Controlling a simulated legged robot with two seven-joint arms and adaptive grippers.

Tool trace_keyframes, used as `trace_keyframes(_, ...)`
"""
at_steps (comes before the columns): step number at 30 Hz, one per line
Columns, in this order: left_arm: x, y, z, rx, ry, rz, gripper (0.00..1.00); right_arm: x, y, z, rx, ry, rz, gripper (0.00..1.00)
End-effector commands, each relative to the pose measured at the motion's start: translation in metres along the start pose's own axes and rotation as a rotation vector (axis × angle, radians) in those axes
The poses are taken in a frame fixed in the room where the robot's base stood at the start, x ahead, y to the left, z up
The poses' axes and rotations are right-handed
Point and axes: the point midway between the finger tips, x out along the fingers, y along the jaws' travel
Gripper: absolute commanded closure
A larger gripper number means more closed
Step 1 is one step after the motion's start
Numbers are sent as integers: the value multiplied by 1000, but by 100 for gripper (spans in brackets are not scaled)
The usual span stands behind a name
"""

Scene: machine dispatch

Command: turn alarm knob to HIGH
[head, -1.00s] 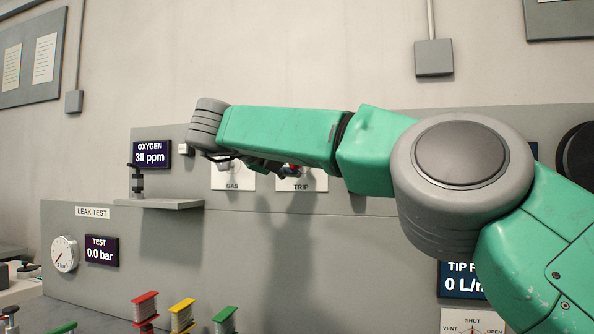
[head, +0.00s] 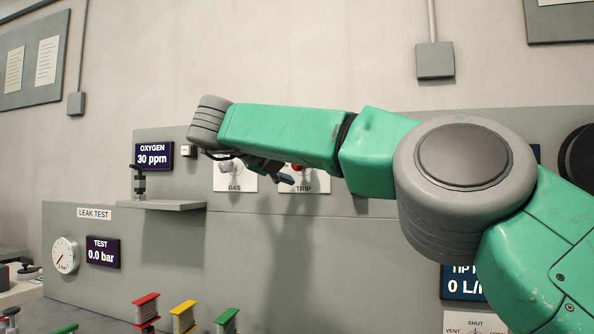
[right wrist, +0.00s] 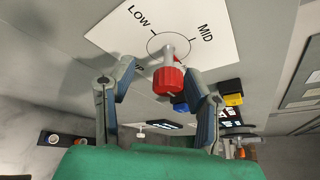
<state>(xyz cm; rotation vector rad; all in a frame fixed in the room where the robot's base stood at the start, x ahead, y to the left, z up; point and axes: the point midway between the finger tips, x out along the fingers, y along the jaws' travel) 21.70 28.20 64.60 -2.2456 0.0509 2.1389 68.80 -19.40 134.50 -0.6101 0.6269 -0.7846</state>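The alarm knob is red with a grey shaft. It stands on the white TRIP plate (head: 310,183) in the head view, where my right arm partly hides the knob (head: 297,167). In the right wrist view the red knob (right wrist: 168,80) stands out from the plate (right wrist: 205,20), which shows LOW and MID. Another label is mostly hidden behind my finger and the knob. My right gripper (right wrist: 160,72) is open, one finger on each side of the knob, with visible gaps. It also shows in the head view (head: 277,174). My left gripper is not in view.
The GAS plate (head: 232,180) is left of the TRIP plate, partly behind my right gripper. A grey shelf (head: 165,205) juts out below the OXYGEN display (head: 153,156).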

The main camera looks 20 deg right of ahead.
Motion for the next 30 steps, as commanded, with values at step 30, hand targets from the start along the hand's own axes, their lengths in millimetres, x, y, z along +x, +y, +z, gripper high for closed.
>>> trace_keyframes(30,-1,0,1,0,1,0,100,-75,3,2,-1,1,-1,57)
